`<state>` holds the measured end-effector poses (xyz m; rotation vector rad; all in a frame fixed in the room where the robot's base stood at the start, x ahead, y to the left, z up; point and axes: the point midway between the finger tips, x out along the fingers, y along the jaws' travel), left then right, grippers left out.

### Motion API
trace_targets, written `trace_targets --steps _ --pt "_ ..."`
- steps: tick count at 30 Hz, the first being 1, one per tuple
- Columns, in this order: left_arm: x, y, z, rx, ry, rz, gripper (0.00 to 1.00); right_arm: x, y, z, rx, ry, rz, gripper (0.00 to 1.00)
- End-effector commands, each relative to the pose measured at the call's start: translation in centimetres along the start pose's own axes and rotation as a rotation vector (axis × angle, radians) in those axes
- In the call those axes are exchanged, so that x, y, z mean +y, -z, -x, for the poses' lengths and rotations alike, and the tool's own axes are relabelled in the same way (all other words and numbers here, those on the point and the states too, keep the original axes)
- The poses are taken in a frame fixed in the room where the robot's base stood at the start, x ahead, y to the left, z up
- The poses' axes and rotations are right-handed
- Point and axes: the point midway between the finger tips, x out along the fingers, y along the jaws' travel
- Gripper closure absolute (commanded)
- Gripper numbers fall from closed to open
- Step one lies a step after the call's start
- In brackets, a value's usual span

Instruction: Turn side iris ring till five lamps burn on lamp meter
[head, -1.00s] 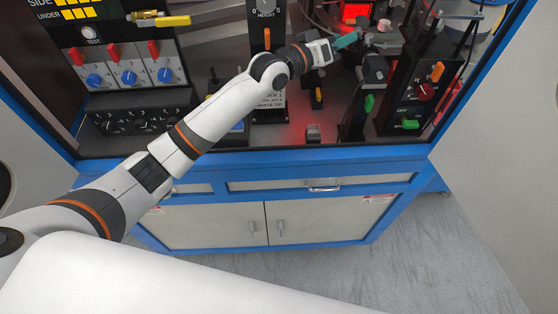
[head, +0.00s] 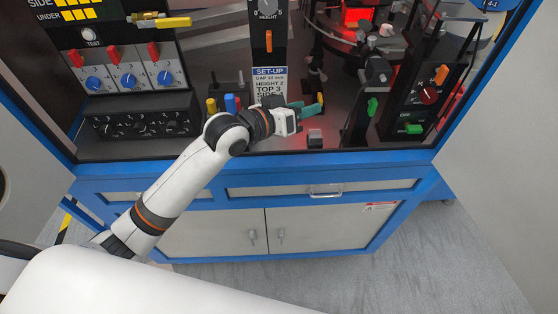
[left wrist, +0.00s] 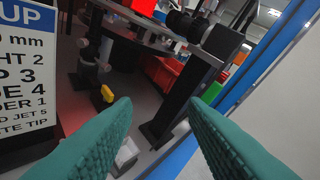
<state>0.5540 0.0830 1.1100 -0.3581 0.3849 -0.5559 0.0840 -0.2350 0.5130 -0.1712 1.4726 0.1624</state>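The lamp meter (head: 80,15) is at the upper left in the head view, with yellow lamps lit in the rows marked SIDE and UNDER; its top is cut off. A black side camera (head: 377,70) stands on a post with a green knob, right of my left gripper. Its dark lens also shows at the top of the left wrist view (left wrist: 186,25); I cannot tell which part is the iris ring. My left gripper (head: 309,106) has green fingers, spread apart and empty in the left wrist view (left wrist: 157,118). It hangs over the bench front, apart from the camera. My right gripper is out of view.
A set-up card (head: 269,82) stands behind my left wrist. A yellow knob (head: 320,99) is close to the fingertips, and a small grey block (head: 315,138) lies below them. A switch panel (head: 423,95) is at the right. The blue cabinet frame (head: 300,160) borders the front.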

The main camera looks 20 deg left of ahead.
Motion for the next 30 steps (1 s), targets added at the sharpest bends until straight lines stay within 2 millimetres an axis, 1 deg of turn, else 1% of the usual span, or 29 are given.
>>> trace_targets --steps 1,3,9,15,18,22,30 --pt "0.1 1.1 0.4 0.021 -0.015 -0.004 0.61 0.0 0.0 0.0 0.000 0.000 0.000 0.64" --pt "0.3 2.4 0.9 0.049 -0.038 -0.015 0.61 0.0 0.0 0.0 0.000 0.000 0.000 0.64" --pt "1.0 5.9 2.6 0.131 -0.105 -0.044 0.61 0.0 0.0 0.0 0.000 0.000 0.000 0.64" --pt "1.7 9.0 4.5 0.209 -0.167 -0.066 0.61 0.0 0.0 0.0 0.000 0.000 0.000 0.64" --pt "1.9 10.0 5.2 0.239 -0.190 -0.075 0.61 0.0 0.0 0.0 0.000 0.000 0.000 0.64" --pt "2.2 10.9 5.8 0.263 -0.210 -0.081 0.61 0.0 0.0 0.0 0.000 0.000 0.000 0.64" --pt "2.3 11.2 6.1 0.274 -0.219 -0.086 0.61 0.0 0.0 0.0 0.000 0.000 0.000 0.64"
